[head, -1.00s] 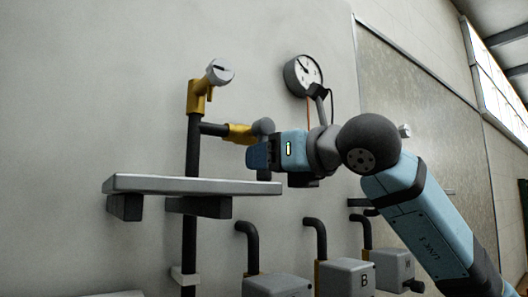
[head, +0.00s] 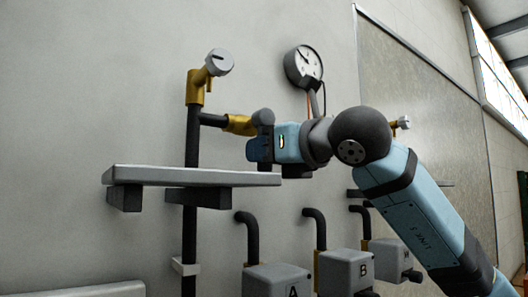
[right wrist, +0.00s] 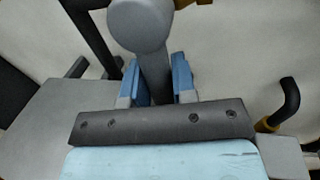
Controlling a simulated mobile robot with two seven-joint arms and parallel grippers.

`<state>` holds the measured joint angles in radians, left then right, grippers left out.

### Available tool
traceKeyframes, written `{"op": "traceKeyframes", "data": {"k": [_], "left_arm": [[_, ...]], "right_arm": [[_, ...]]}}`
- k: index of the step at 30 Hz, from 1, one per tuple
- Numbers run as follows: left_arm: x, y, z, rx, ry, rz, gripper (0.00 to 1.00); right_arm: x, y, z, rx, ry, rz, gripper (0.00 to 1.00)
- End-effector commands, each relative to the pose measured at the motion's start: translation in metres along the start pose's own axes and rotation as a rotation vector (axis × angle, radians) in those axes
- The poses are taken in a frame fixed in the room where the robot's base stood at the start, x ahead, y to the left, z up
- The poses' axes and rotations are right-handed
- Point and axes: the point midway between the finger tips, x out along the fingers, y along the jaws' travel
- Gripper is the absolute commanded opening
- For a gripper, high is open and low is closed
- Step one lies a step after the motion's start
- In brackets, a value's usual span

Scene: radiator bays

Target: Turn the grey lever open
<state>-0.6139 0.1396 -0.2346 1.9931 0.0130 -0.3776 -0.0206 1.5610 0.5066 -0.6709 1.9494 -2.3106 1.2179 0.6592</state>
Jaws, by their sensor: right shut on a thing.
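The grey lever (right wrist: 155,75) runs down from a round grey hub (right wrist: 138,26) in the right wrist view, between the two blue fingers of my right gripper (right wrist: 158,84). The gripper is shut on it. In the head view the grey hub (head: 263,118) sits at the end of a brass valve (head: 239,124) on a dark side pipe. My right gripper (head: 258,148) is just below that hub, and its body hides most of the lever. My left gripper is not in view.
A grey shelf (head: 190,175) on dark brackets juts out below the gripper. Another brass valve (head: 195,88) with a grey knob stands on the vertical pipe. A gauge (head: 304,66) hangs behind my right arm. Grey boxes (head: 345,270) with dark bent pipes line the wall below.

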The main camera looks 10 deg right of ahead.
Motion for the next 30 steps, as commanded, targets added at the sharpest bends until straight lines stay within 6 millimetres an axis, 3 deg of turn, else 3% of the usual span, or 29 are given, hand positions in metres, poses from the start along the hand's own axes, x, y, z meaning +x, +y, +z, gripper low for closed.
{"op": "traceKeyframes", "data": {"k": [11,30], "left_arm": [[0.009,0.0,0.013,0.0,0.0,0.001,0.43],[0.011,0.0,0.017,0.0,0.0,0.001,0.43]], "right_arm": [[-0.003,-0.013,0.0,-0.218,0.043,-0.003,0.0],[-0.008,-0.04,0.02,-0.813,0.162,-0.003,0.0]]}}
